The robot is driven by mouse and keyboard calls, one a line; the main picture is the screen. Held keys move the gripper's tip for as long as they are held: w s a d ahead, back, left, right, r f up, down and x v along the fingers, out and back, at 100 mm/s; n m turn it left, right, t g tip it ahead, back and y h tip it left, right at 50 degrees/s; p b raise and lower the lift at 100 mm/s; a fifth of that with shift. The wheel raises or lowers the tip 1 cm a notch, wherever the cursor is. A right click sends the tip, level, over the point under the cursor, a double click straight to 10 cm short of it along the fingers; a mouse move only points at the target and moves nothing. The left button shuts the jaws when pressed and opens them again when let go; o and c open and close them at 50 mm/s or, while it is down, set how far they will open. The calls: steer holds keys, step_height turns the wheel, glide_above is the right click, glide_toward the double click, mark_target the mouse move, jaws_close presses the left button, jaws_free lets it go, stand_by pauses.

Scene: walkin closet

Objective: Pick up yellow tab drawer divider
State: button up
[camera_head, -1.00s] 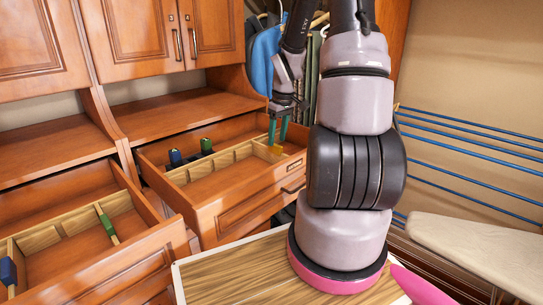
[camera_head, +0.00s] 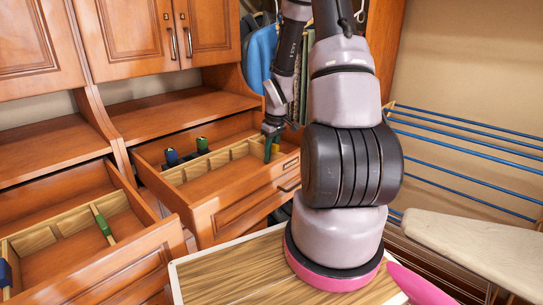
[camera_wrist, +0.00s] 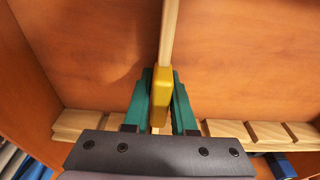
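The divider is a pale wooden slat with a yellow tab (camera_wrist: 161,95), standing in the open right-hand drawer. In the wrist view the slat (camera_wrist: 167,30) runs up from the tab. My gripper (camera_wrist: 161,90) has one green finger on each side of the tab, with no clear gap between fingertips and tab. In the head view my gripper (camera_head: 271,148) is low at the right end of that drawer (camera_head: 215,185), and its fingers mostly hide the yellow tab.
Blue (camera_head: 172,157) and green (camera_head: 202,145) tabs stand in the same drawer. A second open drawer at left holds a green-tabbed divider (camera_head: 103,222). A notched wooden strip (camera_wrist: 240,130) lies close under my gripper. Clothes hang behind.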

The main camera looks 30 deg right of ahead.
jaws_close()
